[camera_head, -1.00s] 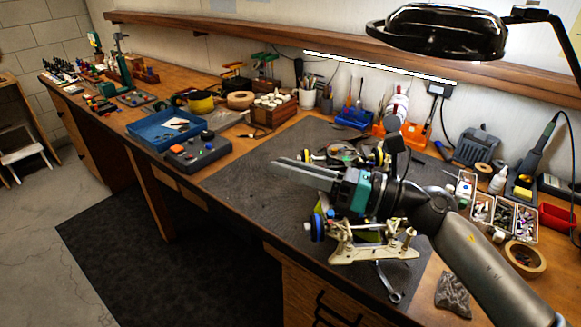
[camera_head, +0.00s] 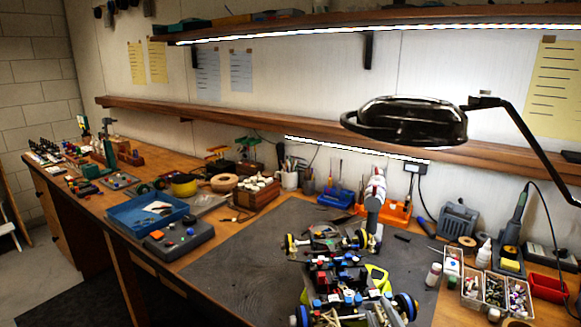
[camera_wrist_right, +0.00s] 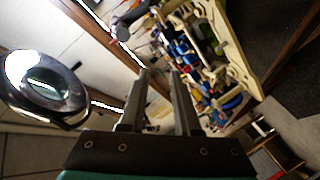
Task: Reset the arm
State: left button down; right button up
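My right gripper (camera_wrist_right: 159,72) shows in the right wrist view, with its two dark fingers apart and nothing visible between them. The RC racecar (camera_head: 343,272) sits on the dark mat (camera_head: 235,262) at the bottom of the head view, with blue-and-yellow wheels and its front cut off by the frame edge. In the right wrist view the car's pale chassis (camera_wrist_right: 232,52) lies beyond the fingers and to the right, apart from them. No part of my right arm or gripper shows in the head view. My left gripper is in neither view.
A black lamp (camera_head: 405,122) hangs over the bench and shows at the left of the wrist view (camera_wrist_right: 45,82). Blue tray (camera_head: 128,219), grey box (camera_head: 178,238), parts boxes (camera_head: 490,292) and soldering iron (camera_head: 518,222) surround the mat. The mat's left part is clear.

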jog(key=s+f+m+g, duration=0.4)
jog(key=s+f+g, duration=0.25)
jog(key=s, duration=0.45)
jog(key=s+f+m+g, duration=0.45)
jog(key=s+f, duration=0.35)
jog(key=s, duration=0.4)
notch_tip(320, 180, down, 25)
jog(key=s+g+b, duration=0.1)
jog(key=g+b, duration=0.1)
jog(key=b, duration=0.1)
jog(key=s+d+f+n+g+b, duration=0.1)
jog(key=s+d+f+b, duration=0.1)
jog(key=s+f, duration=1.4)
jog(key=shift+d+f, duration=0.25)
jog(key=shift+d, duration=0.4)
